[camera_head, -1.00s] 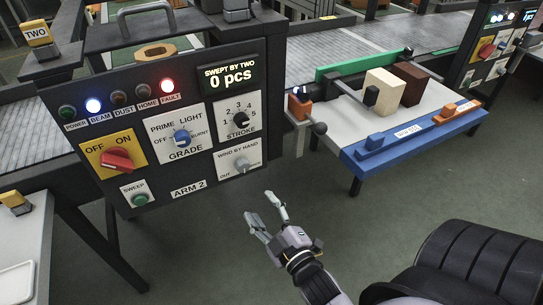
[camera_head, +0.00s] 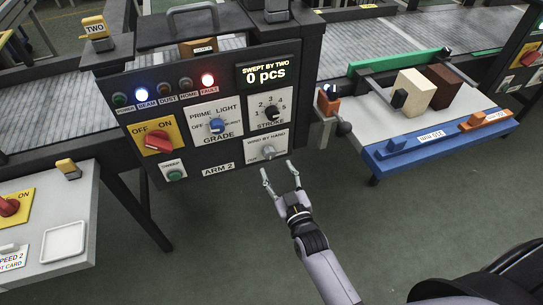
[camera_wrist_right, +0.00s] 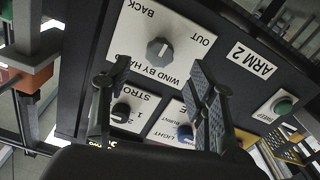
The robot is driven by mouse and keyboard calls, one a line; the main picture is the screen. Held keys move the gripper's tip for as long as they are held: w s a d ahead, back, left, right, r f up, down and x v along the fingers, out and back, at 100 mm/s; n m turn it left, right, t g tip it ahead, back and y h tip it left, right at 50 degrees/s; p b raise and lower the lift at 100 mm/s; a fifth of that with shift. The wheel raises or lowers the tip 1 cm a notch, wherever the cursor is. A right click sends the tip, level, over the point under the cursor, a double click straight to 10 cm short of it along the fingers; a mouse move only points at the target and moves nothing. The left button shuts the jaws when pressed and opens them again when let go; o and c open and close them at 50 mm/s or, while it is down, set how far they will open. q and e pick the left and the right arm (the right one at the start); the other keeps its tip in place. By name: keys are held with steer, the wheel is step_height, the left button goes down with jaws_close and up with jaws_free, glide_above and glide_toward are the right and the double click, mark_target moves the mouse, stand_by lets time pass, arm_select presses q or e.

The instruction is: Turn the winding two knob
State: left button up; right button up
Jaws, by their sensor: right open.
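The wind-by-hand knob (camera_head: 268,152) is a small grey knob on a white plate (camera_head: 257,146) at the lower right of the dark ARM 2 panel (camera_head: 226,155). In the right wrist view the grey knob (camera_wrist_right: 159,50) shows upside down, with OUT and BACK on its plate. My right gripper (camera_head: 277,169) is open and empty, just below and in front of the knob in the head view. In the wrist view its two fingers (camera_wrist_right: 157,78) are spread, with the knob beyond and between them. The knob looks untouched. My left gripper is not in view.
Close by are the stroke knob (camera_head: 271,113), the blue grade knob (camera_head: 217,126), the red on-off switch (camera_head: 157,141) and the green sweep button (camera_head: 175,175). The fault lamp (camera_head: 208,80) glows red. A blue-edged table (camera_head: 410,155) stands at the right. The floor below the panel is clear.

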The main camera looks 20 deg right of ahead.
steer(key=w, duration=0.6)
steer(key=shift+w+a, duration=0.1)
steer(key=shift+w, duration=0.1)
steer(key=c, duration=1.1)
steer(key=shift+m, duration=0.8)
steer(key=shift+c, duration=0.2)
steer(key=o, duration=1.1)
steer(key=shift+o, duration=0.2)
glide_toward(270, 156)
steer(key=s, duration=0.2)
steer(key=shift+s, duration=0.3)
